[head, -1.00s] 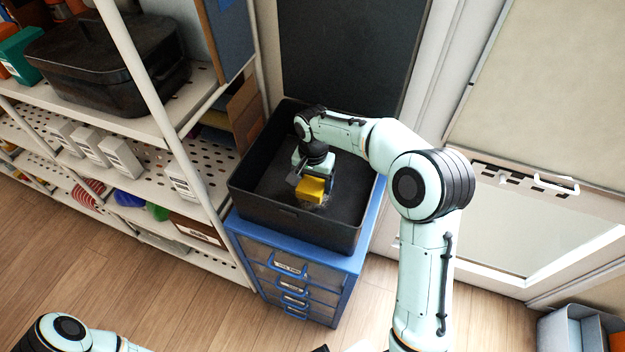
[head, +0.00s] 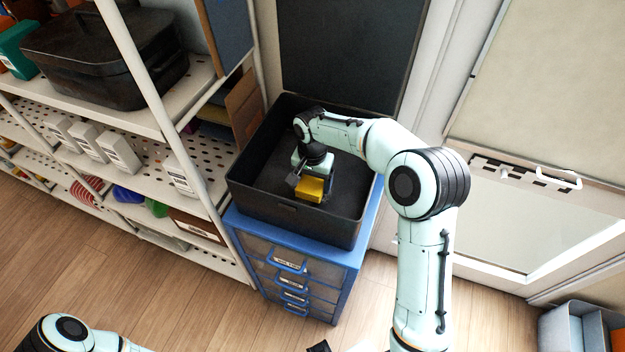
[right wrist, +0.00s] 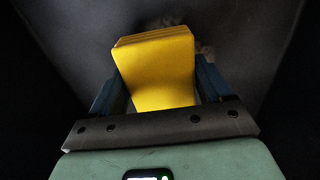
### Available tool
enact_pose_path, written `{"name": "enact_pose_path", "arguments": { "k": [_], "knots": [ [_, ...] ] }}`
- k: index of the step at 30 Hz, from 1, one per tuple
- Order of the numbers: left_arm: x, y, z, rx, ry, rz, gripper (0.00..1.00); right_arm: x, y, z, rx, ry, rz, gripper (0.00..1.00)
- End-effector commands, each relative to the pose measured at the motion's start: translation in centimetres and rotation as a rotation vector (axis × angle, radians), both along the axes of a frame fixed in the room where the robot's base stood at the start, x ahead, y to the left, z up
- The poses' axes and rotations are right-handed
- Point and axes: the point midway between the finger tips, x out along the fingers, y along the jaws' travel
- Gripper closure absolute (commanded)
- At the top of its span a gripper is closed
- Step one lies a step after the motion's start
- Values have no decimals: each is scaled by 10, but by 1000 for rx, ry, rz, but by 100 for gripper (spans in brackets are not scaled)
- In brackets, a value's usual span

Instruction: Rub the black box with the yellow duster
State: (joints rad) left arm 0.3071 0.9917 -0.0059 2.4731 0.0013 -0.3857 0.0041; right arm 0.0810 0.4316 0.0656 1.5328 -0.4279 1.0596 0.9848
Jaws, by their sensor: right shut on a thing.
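The open black box (head: 275,216) sits on top of a blue drawer cabinet. My right gripper (head: 318,180) reaches down inside the box and is shut on the yellow duster (head: 309,190). In the right wrist view the duster (right wrist: 158,70) sits between the two fingers, with the dark box floor (right wrist: 235,40) beyond it. A faint greyish smudge shows on the floor beside the duster. I cannot tell whether the duster touches the floor.
The blue drawer cabinet (head: 300,252) stands under the box. A white perforated shelf rack (head: 130,115) is close on the left, holding a lidded black case (head: 105,62) and small cartons. A dark panel (head: 338,50) stands behind. A grey bin (head: 582,328) is at lower right.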

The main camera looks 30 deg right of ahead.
Motion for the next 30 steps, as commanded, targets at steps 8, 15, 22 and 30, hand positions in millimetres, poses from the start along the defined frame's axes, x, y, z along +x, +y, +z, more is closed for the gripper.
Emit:
{"name": "enact_pose_path", "arguments": {
  "k": [8, 15, 22, 30],
  "knots": [
    [-5, 0, -7, 0, 6, 0, 57, -1, 0, -13, 0, 1, 0, 46],
    [-5, 0, -7, 0, 6, 0, 57, 0, 0, -13, 0, 0, 0, 46],
    [-5, 0, -8, 0, 6, 0, 57, 0, 0, -14, 0, 0, 0, 46],
    [-5, 0, -9, 0, 6, 0, 57, 0, 0, -17, 0, 0, 1, 46]
  ]
}}
